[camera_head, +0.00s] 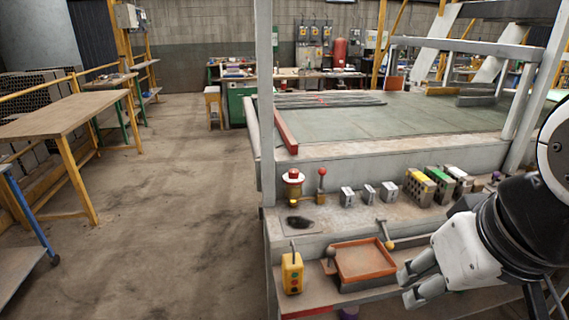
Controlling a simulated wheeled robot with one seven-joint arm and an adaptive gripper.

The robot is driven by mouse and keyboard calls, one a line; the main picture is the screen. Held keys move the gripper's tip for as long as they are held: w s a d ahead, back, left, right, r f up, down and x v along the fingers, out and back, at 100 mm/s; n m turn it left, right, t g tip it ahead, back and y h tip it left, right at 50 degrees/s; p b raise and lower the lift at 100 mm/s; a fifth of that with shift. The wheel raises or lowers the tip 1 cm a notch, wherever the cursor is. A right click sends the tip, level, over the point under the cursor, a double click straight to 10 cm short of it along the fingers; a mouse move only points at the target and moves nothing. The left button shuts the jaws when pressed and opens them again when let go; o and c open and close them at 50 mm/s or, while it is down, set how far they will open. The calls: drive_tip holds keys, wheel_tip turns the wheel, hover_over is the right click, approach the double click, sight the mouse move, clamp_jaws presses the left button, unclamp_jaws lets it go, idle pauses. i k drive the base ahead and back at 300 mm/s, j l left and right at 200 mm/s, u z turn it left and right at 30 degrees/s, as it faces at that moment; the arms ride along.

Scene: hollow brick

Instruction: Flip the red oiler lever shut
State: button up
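A small oiler (293,190) with a brass-yellow body and a red cap stands at the left end of the machine's grey ledge. Right next to it, an upright lever with a red ball knob (321,172) rises from a small base. I cannot tell whether this lever belongs to the oiler. My gripper (406,288) is at the lower right, in front of and below the ledge, well to the right of the oiler. Its two light-grey fingers point left and are apart, with nothing seen between them.
An orange-red tray (364,261) lies left of my gripper, with a ball-knobbed lever (385,234) beside it. A yellow button box (292,273) stands at the front left. Several small grey blocks and coloured valve blocks (419,187) line the ledge. Floor at left is open.

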sight(322, 172)
drive_tip(key=j+z, duration=0.2)
drive_tip(key=j, duration=0.3)
drive_tip(key=j+z, duration=0.2)
drive_tip(key=j, duration=0.35)
drive_tip(key=k+j+z, duration=0.2)
drive_tip(key=j, duration=0.3)
drive_tip(key=j+z, duration=0.2)
drive_tip(key=j, duration=0.3)
drive_tip(key=i+j+z, duration=0.15)
drive_tip(key=j+z, duration=0.2)
drive_tip(key=j, duration=0.35)
drive_tip(key=j+z, duration=0.35)
drive_tip(key=j, duration=0.35)
drive_tip(key=i+j, duration=0.15)
drive_tip(key=j, duration=0.15)
drive_tip(key=i+j+z, duration=0.1)
drive_tip(key=j, duration=0.2)
drive_tip(key=i+j+z, duration=0.1)
drive_tip(key=j, duration=0.2)
drive_tip(key=i+j, duration=0.2)
drive_tip(key=j, duration=0.15)
drive_tip(key=l+u, duration=0.15)
drive_tip(key=l, duration=0.3)
drive_tip(key=i, duration=0.05)
